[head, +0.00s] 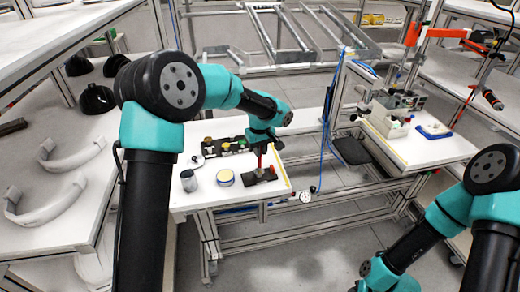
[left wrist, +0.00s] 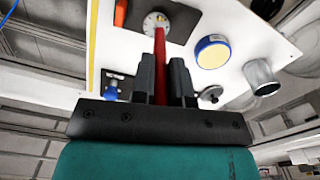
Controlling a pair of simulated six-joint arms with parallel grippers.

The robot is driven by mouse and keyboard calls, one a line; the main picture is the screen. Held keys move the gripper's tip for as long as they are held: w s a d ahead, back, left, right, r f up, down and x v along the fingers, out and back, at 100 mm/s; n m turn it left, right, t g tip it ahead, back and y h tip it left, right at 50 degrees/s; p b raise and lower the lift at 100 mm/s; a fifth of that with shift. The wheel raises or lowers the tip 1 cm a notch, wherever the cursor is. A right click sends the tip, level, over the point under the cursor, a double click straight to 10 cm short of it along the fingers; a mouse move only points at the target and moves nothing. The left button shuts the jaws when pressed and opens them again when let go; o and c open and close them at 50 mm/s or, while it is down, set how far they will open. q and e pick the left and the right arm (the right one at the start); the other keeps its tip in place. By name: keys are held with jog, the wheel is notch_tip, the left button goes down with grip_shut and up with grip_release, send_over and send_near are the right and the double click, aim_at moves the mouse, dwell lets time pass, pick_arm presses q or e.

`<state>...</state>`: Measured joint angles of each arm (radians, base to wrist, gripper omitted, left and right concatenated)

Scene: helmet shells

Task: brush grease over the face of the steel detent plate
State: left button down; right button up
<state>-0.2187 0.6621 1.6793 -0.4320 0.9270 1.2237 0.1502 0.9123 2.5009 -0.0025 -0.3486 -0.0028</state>
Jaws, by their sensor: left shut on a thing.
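My left gripper (head: 263,150) is shut on the red handle of a brush (left wrist: 160,62); the handle shows between its black fingers (left wrist: 160,90) in the left wrist view. The far end of the brush is over the round steel detent plate (left wrist: 151,19), which lies on a dark mat (left wrist: 189,18). I cannot tell whether the bristles touch the plate. In the head view the mat (head: 262,179) is at the front of the white table, below the gripper, and the plate is too small to make out. My right gripper is outside both views.
A round yellow-topped tin (head: 225,177) and a metal cup (head: 188,181) stand left of the mat. A dark tray with small parts (head: 222,146) lies behind. An orange item (left wrist: 121,12) lies beside the plate. Grey curved shells (head: 50,205) lie on the left bench.

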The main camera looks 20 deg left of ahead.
pick_arm(q)
jog(key=shift+f, duration=0.15)
jog(key=shift+w+d, duration=0.25)
jog(key=shift+d, duration=0.05)
jog(key=shift+w, duration=0.65)
dwell(1.1)
jog(key=shift+w+a, duration=0.25)
dwell(0.4)
jog(key=shift+w+a, duration=0.1)
jog(key=shift+a, duration=0.2)
jog(key=shift+a, duration=0.35)
dwell(0.6)
jog(key=shift+s+a, duration=0.25)
jog(key=shift+s, duration=0.05)
jog(key=shift+s, duration=0.1)
dwell(0.4)
jog(key=shift+s+a, duration=0.1)
jog(key=shift+s, duration=0.15)
